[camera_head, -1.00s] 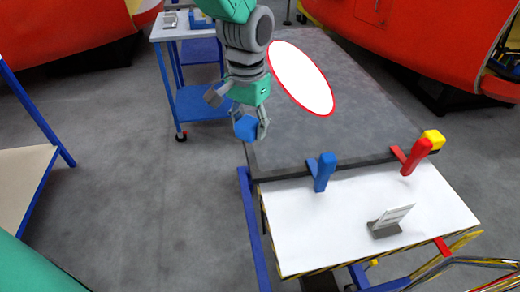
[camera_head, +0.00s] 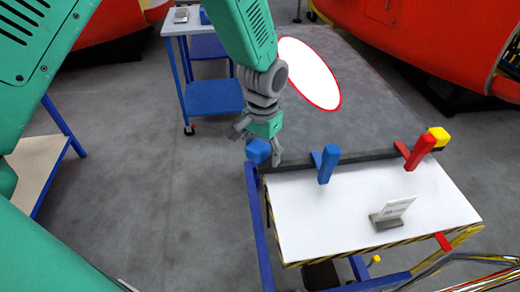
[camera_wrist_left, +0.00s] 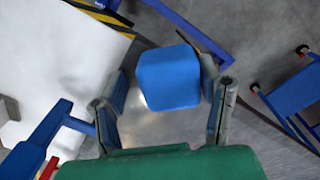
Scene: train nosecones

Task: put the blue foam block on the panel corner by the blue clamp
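The blue foam block (camera_head: 258,150) is held between the fingers of my left gripper (camera_head: 263,154), above or just beside the far left corner of the white panel (camera_head: 350,215). In the left wrist view the block (camera_wrist_left: 168,78) sits between the two fingertips. The blue clamp (camera_head: 326,165) stands on the panel's far edge, to the right of the block. In the wrist view the clamp (camera_wrist_left: 38,138) is at lower left. I cannot tell whether the block touches the panel. My right gripper is not in view.
A red clamp (camera_head: 420,152) and a yellow block (camera_head: 438,137) are at the panel's far right corner. A small sign holder (camera_head: 390,214) stands on the panel. A blue cart (camera_head: 212,97) stands behind. Floor left of the panel is clear.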

